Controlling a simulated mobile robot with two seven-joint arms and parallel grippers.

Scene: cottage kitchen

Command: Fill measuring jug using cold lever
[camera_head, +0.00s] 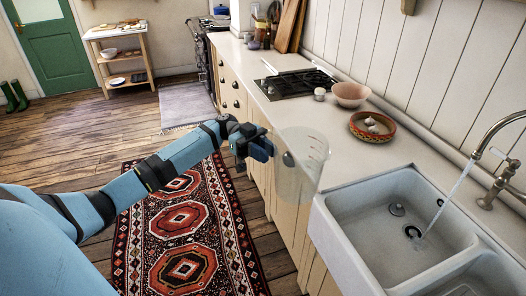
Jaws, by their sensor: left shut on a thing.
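My left gripper (262,150) comes in from the left and is shut on the clear measuring jug (300,172). The jug is see-through with faint markings and is held upright in front of the counter edge, left of the white sink (335,205). The jug is well apart from the stream. I cannot make out any water in the jug. The cold lever cannot be clearly picked out. My right gripper is not in view.
On the counter (290,108) are a patterned dish (372,127) with garlic-like bulbs, a pink bowl (351,94), a small jar (320,94) and a black hob (290,84). A patterned rug (185,225) lies on the floor. The sink basin is clear around the stream.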

